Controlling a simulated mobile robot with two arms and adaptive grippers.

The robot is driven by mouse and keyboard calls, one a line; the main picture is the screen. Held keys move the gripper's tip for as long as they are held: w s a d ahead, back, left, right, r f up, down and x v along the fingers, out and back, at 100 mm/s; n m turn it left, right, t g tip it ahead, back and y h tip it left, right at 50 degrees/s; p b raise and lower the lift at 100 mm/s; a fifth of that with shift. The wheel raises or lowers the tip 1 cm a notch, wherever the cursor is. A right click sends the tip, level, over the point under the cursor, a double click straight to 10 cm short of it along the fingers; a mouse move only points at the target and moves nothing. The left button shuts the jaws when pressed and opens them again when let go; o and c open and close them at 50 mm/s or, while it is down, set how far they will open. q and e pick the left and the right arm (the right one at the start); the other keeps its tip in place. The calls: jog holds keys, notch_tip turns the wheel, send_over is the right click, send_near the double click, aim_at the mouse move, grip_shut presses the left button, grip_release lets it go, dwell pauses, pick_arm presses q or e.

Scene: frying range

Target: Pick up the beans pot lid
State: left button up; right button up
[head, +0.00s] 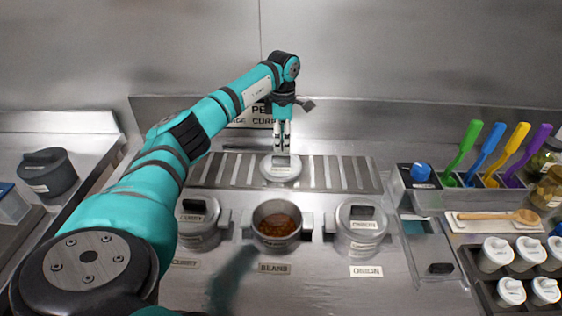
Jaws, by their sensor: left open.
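A round grey pot lid (281,172) with a pale label lies on the slatted rack behind the pots. The beans pot (259,240) stands uncovered in front of it, with reddish-brown beans (277,225) inside and a BEANS label (274,268) on the counter below. My left gripper (282,150) points straight down over the lid, with its fingers open at the lid's handle. The fingers hide part of the handle, and I cannot tell whether they touch it. My right gripper is not in view.
A lidded curry pot (198,235) stands left of the beans pot and a lidded onion pot (360,240) right of it. The slatted rack (335,173) is bare beside the lid. Coloured utensils (487,155) and white-lidded jars (497,252) fill the right side.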

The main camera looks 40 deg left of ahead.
aim_at(281, 157)
pick_arm(q)
jog(key=shift+s+f, duration=0.1)
jog(key=shift+f, duration=0.35)
jog(key=f, duration=0.1)
jog(key=f+p, duration=0.1)
jog(key=f, duration=0.1)
jog(key=f+p, duration=0.1)
jog(key=shift+s+f, duration=0.2)
jog(key=shift+s, duration=0.1)
jog(key=shift+f, duration=0.3)
jog(key=c, duration=0.8)
grip_shut()
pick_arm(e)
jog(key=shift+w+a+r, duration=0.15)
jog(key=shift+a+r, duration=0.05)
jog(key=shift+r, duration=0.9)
